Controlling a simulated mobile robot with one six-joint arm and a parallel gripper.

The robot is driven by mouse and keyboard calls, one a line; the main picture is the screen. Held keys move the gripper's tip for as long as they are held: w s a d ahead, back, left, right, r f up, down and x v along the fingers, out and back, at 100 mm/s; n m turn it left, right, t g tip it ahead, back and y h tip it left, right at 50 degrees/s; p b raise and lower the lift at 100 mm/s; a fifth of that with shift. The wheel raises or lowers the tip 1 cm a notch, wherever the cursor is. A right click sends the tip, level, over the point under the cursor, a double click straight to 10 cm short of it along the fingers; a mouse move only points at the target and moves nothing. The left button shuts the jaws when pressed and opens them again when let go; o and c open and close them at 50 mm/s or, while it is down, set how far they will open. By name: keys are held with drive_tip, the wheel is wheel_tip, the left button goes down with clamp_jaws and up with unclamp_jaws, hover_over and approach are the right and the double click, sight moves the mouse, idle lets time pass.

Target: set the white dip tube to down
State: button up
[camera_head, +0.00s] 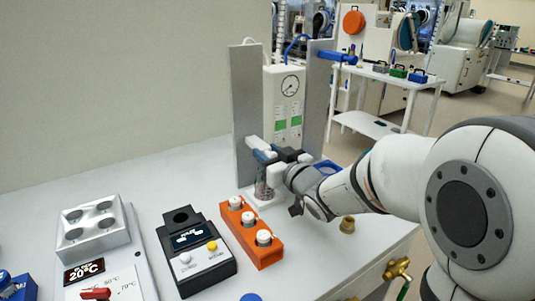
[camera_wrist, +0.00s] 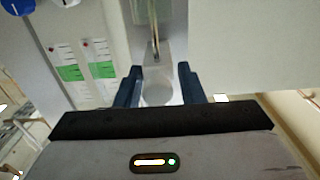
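A bench unit with a white gauge panel (camera_head: 285,100) stands between two grey uprights at the back of the table. My gripper (camera_head: 264,155) is at the front of this unit, above a small clear vessel (camera_head: 263,190). In the wrist view my gripper's two dark blue fingers (camera_wrist: 160,85) are apart, with a pale, rounded translucent part (camera_wrist: 158,94) between them. I cannot tell whether they touch it. A thin metal-looking tube (camera_wrist: 155,40) runs above that part. I cannot tell the white dip tube apart clearly; my gripper and wrist hide part of this area.
An orange rack (camera_head: 250,234) with white-capped vials stands in front of the unit. A black device with a display (camera_head: 196,262) and a grey block with round wells (camera_head: 93,226) are to its left. A brass fitting (camera_head: 347,224) sits near the right edge, under my arm.

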drive_tip(key=shift+o, duration=0.7)
drive_tip(key=v, duration=0.7)
drive_tip(key=shift+s+d, duration=0.25)
drive_tip(key=shift+s, duration=0.1)
